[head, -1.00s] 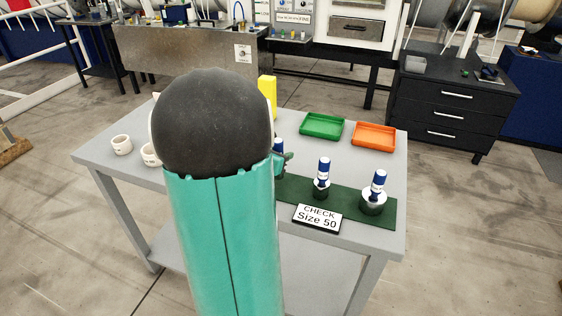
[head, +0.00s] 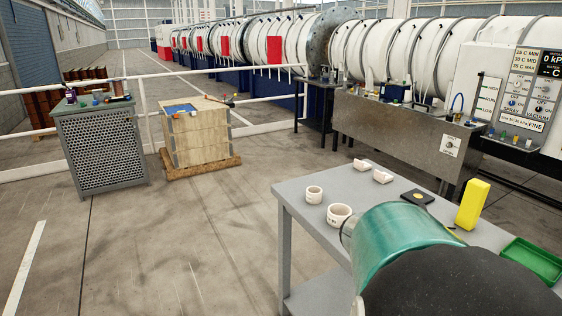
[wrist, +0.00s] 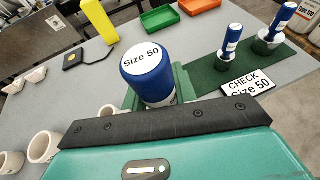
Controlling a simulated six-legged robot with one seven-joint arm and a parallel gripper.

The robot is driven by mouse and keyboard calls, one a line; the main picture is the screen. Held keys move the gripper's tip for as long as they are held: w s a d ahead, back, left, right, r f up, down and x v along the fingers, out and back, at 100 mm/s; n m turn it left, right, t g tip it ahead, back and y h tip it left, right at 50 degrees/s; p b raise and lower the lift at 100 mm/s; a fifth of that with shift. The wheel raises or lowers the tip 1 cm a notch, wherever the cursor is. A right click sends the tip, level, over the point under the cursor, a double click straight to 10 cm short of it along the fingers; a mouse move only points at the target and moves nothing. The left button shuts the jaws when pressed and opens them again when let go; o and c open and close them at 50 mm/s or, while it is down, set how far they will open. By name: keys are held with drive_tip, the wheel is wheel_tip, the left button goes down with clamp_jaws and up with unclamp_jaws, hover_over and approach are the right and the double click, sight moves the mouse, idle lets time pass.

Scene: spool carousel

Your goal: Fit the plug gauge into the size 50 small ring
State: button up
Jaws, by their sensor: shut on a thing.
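The plug gauge (wrist: 148,75) has a blue, rounded top with a white "Size 50" label. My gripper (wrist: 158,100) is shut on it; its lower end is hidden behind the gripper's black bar. Two pale cup-like rings stand on the grey table at the left, a farther one (head: 314,194) that looks smaller and a nearer one (head: 339,213). They also show at the wrist view's left edge, apart from the gauge. Their markings are too small to read. In the head view my arm hides the gripper and the gauge.
Two pale half pieces (head: 362,165) (head: 383,177), a black pad (head: 417,198), a yellow block (head: 472,205) and a green tray (head: 533,261) lie farther back. Two blue-handled gauges (wrist: 230,42) (wrist: 277,27) stand on the green mat (wrist: 206,79) beside a "CHECK Size 50" sign (wrist: 247,84).

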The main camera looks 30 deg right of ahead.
drive_tip(key=w+a+f+n+t, duration=0.3)
drive_tip(key=w+a+n+t, duration=0.3)
drive_tip(key=w, duration=0.6)
drive_tip(key=w+a+f+n+t, duration=0.35)
drive_tip(key=w+a, duration=0.45)
drive_tip(key=w, duration=0.4)
drive_tip(key=w+a+f+n+t+y, duration=0.2)
drive_tip(key=w+a+n+y, duration=0.1)
drive_tip(key=a, duration=0.6)
drive_tip(key=w+a+f+n+t+y, duration=0.2)
drive_tip(key=w+a+f+n+t, duration=0.1)
drive_tip(key=a, duration=0.7)
drive_tip(key=w+a+f+n+t+y, duration=0.2)
drive_tip(key=w+a, duration=0.3)
drive_tip(key=a, duration=0.4)
drive_tip(key=shift+w+a+f+n+t+y, duration=0.15)
drive_tip(key=shift+a+f+n+t+y, duration=0.2)
drive_tip(key=shift+n+t+y, duration=0.35)
drive_tip(key=shift+d, duration=0.15)
